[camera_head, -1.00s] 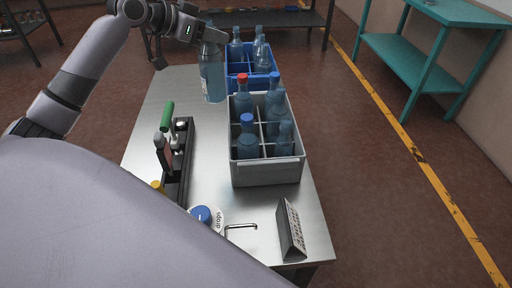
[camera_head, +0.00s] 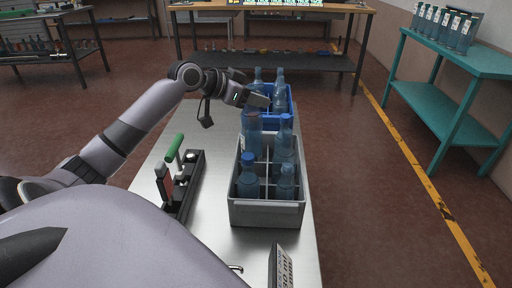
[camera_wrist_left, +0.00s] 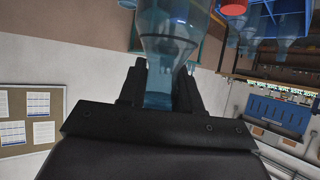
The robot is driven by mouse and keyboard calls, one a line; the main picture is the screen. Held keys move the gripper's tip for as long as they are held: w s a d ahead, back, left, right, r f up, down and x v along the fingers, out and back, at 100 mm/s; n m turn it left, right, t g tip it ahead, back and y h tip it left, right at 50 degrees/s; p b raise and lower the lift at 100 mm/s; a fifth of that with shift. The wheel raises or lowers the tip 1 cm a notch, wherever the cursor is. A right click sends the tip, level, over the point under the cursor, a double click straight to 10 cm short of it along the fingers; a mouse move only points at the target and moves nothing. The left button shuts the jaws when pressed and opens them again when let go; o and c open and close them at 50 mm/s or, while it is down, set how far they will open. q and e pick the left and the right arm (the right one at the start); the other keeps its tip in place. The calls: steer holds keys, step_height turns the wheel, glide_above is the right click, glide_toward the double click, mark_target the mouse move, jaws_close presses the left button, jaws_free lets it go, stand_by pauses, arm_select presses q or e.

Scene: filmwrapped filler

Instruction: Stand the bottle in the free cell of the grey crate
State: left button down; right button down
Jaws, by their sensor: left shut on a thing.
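My left gripper (camera_head: 257,101) is shut on the neck of a clear blue bottle (camera_head: 252,128), which hangs about upright over the far left part of the grey crate (camera_head: 267,213). A pale label shows on its left side. Whether its base is inside a cell cannot be told. In the left wrist view the bottle (camera_wrist_left: 168,42) sits between the fingers (camera_wrist_left: 165,90). The crate holds a blue-capped bottle (camera_head: 248,180) at front left, another bottle (camera_head: 285,184) at front right and one (camera_head: 286,138) behind that. The free cell is not clearly visible. My right gripper is out of view.
A blue crate (camera_head: 288,122) with bottles stands just beyond the grey crate. A black tool holder (camera_head: 190,180) with a green-handled tool (camera_head: 174,148) is to the left. A dark angled sign (camera_head: 281,268) stands at the front. The steel table (camera_head: 225,200) is bare between holder and crate.

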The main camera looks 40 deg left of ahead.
mark_target(255, 141)
arm_select(q)
step_height(255, 141, down, 10)
steer(key=shift+r+b, duration=0.25)
steer(key=shift+b, duration=0.25)
steer(key=shift+f+b, duration=0.3)
steer(key=shift+f, duration=1.75)
steer(key=shift+f, duration=0.15)
steer(key=c, duration=0.8)
jaws_free()
steer(key=shift+s+r, duration=0.1)
steer(key=shift+r, duration=0.1)
steer(key=shift+p+v, duration=0.55)
steer(key=shift+v, duration=5.35)
